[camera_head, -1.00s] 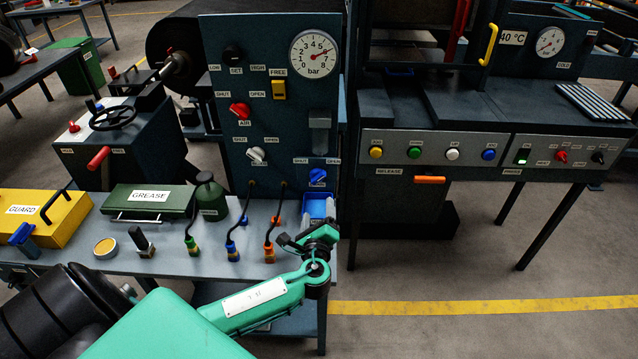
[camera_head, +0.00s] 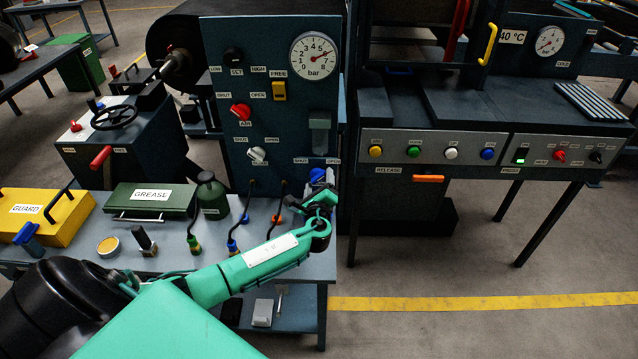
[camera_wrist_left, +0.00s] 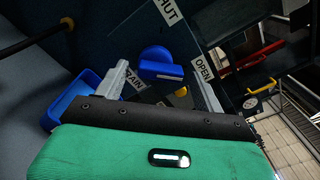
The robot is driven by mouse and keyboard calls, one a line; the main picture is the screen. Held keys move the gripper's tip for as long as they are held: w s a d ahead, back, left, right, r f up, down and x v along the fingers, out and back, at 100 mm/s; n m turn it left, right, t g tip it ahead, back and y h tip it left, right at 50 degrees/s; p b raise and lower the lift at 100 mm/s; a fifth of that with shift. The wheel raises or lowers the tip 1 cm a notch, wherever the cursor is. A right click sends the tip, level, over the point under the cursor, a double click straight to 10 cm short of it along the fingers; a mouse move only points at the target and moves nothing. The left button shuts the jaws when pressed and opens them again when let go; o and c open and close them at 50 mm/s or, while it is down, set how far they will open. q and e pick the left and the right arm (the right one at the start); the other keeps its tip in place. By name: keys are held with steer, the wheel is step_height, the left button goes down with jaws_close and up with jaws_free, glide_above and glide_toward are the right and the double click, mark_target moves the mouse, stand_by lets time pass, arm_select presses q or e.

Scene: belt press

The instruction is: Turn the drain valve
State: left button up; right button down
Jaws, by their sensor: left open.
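The drain valve is a blue knob (camera_head: 317,175) low on the right of the dark panel, between labels SHUT and OPEN. In the left wrist view the blue knob (camera_wrist_left: 160,60) shows large, with labels reading SHUT, OPEN and partly DRAIN around it. My left gripper (camera_head: 322,193) is at the panel, just below and in front of the knob, and hides part of it. In the left wrist view the open left gripper (camera_wrist_left: 161,75) has one finger on each side of the knob's line. Contact cannot be told. My right gripper is not in view.
A blue bin (camera_wrist_left: 72,97) is left of the fingers in the wrist view. Cables with plugs (camera_head: 232,245) stand on the bench. A press stands right.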

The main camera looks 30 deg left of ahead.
arm_select(q)
steer(key=c, duration=1)
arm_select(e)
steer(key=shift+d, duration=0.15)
arm_select(q)
steer(key=shift+f, duration=0.1)
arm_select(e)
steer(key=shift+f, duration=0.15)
